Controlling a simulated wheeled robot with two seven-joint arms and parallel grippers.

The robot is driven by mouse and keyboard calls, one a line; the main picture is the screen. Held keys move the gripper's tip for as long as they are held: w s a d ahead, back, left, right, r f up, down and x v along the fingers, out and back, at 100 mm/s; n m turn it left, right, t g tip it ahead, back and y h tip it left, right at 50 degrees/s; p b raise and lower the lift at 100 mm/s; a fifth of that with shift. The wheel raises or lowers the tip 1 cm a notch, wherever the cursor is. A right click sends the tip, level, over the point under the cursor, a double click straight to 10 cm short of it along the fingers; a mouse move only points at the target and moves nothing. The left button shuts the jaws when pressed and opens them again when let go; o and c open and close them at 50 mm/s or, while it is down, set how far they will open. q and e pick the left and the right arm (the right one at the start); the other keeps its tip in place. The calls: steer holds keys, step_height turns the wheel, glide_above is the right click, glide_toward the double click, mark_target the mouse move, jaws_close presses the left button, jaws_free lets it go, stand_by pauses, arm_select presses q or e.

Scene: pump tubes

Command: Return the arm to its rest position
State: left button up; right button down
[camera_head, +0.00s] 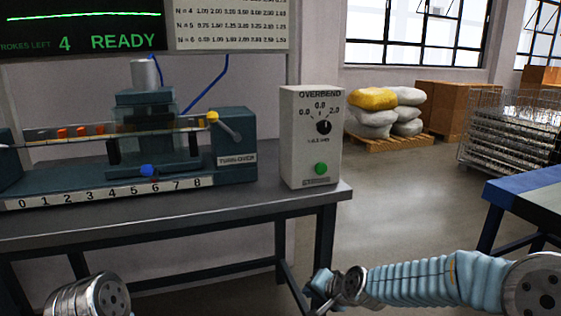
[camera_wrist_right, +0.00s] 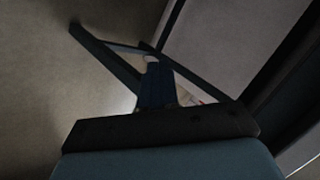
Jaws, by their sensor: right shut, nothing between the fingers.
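My right arm comes in from the lower right in a pale blue ribbed sleeve. Its gripper (camera_head: 318,288) is low in front of the bench's right end, apart from the bench top. In the right wrist view the fingers (camera_wrist_right: 155,85) are together, with nothing seen between them. A metal part of my left arm shows at the lower left of the head view; the left gripper is out of view.
A bench (camera_head: 262,205) carries a blue-green press (camera_head: 145,115) with a numbered scale and a white OVERBEND box (camera_head: 312,140) with a green button. A screen (camera_head: 82,28) reads READY. A blue-topped table (camera_head: 525,195) stands right. Open floor lies between.

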steer(key=s+d+f+n+g+h, duration=0.1)
steer(key=s+f+g, duration=0.1)
steer(key=s+f, duration=0.6)
steer(key=s+d+f+n+g, duration=0.15)
steer(key=s+f, duration=0.25)
steer(key=f, duration=0.8)
steer(key=s+f+n+g, duration=0.1)
steer(key=s+f, duration=0.3)
steer(key=s, duration=0.4)
steer(key=s+f+g, duration=0.3)
steer(key=s+f, duration=0.2)
steer(key=s, duration=0.2)
steer(key=shift+s+d+f+n, duration=0.2)
steer(key=shift+s+d+n, duration=0.15)
steer(key=shift+s, duration=0.05)
steer(key=shift+w+a, duration=0.1)
